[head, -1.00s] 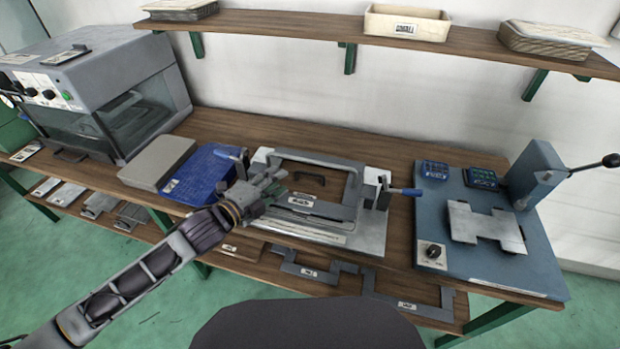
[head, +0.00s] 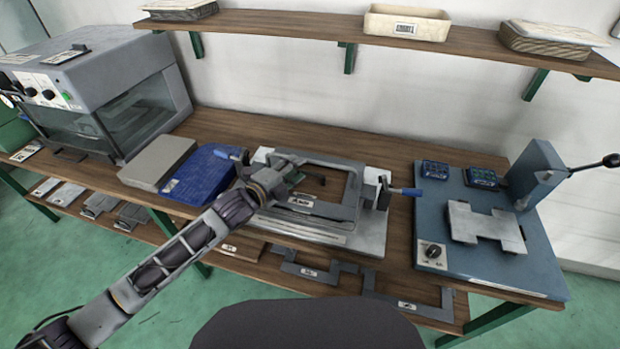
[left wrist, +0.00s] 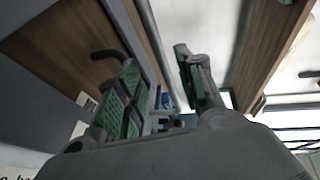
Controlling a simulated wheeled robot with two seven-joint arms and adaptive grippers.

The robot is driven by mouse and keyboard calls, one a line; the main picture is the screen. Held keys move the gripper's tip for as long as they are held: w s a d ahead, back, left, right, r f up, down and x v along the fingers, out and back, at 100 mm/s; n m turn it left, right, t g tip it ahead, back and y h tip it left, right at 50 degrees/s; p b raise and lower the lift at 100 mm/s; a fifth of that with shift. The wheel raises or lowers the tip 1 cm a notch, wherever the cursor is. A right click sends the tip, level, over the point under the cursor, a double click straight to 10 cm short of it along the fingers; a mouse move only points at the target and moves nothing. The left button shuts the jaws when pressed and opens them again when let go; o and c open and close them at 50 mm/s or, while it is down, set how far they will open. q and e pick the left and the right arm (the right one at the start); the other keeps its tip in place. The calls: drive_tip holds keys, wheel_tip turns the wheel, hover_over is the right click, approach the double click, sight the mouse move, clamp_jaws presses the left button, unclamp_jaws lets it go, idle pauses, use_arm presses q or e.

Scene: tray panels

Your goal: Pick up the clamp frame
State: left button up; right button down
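The clamp frame (head: 335,209) is a grey rectangular frame with a white label on its front bar. It lies on a pale fixture plate (head: 372,236) in the middle of the bench in the head view. My right gripper is not in view.
Blue-handled clamps stand left (head: 228,154) and right (head: 405,191) of the frame. A blue case (head: 200,178) and grey block (head: 157,163) lie to the left. A blue press station (head: 490,255) stands right. A shelf (head: 290,24) runs above; flat frames lie below.

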use_arm(q)
drive_tip(key=shift+w+d, duration=0.15)
drive_tip(key=shift+w, duration=0.05)
idle(0.3)
drive_tip(key=shift+x, duration=2.5)
drive_tip(key=shift+w+r, duration=0.1)
drive_tip(key=shift+w, duration=0.05)
clamp_jaws()
drive_tip(key=shift+r, duration=0.1)
